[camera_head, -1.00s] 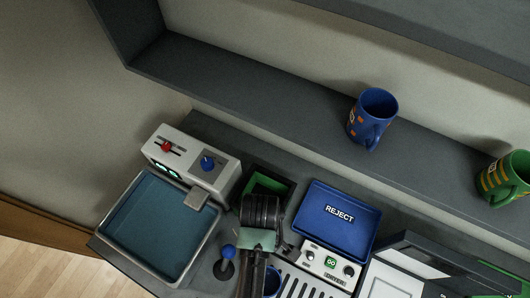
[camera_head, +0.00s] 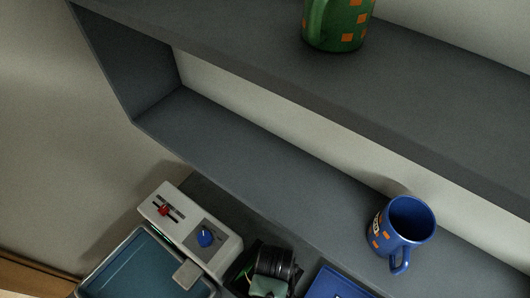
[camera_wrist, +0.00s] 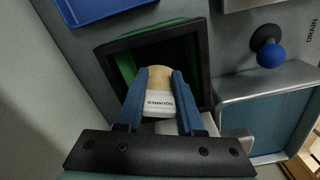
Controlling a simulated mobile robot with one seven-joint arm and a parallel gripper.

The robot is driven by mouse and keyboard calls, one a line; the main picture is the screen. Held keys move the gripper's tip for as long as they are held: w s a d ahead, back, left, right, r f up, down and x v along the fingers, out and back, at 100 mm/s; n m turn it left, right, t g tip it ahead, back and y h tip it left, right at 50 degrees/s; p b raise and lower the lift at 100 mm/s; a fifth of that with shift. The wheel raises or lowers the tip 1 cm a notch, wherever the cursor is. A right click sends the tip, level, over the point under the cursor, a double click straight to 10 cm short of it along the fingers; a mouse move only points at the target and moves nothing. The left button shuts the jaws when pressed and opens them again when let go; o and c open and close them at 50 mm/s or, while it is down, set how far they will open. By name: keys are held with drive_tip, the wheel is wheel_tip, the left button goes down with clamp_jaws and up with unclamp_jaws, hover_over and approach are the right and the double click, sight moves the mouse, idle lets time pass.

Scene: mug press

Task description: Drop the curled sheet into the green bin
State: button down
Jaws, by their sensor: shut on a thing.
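The curled sheet (camera_wrist: 158,103) shows in the wrist view as a pale piece with a tan rounded end and a white part with dark print. My gripper (camera_wrist: 160,76) has its two blue fingers shut on it, one on each side. The green bin (camera_wrist: 124,66) has a black rim and a green inner wall, and its opening lies behind the fingertips and the sheet in the wrist view. How far the sheet is from the bin's floor I cannot tell. In the head view my arm's dark end covers most of the bin, and the fingers are hidden.
A blue tray (camera_head: 338,284) stands right of my arm. A grey control box (camera_head: 190,226) with a blue knob and a teal-floored basin (camera_head: 146,268) are at the left. A shelf above holds a blue mug (camera_head: 400,232); a green mug (camera_head: 337,22) stands higher up.

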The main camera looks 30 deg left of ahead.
drive_tip(key=shift+w+a+f+b, duration=0.1)
drive_tip(key=shift+w+f+b, duration=0.15)
drive_tip(key=shift+f, duration=0.2)
drive_tip(key=shift+w+f+b, duration=0.1)
drive_tip(key=shift+f+b, duration=0.15)
drive_tip(key=shift+f, duration=0.2)
wheel_tip(320, 180, down, 4)
drive_tip(key=b, duration=0.4)
drive_tip(key=shift+s+f+b, duration=0.15)
drive_tip(key=shift+b, duration=0.15)
drive_tip(key=shift+f+b, duration=0.4)
drive_tip(key=shift+f, duration=0.05)
drive_tip(key=shift+r, duration=0.1)
drive_tip(key=shift+c, duration=2.3)
unclamp_jaws()
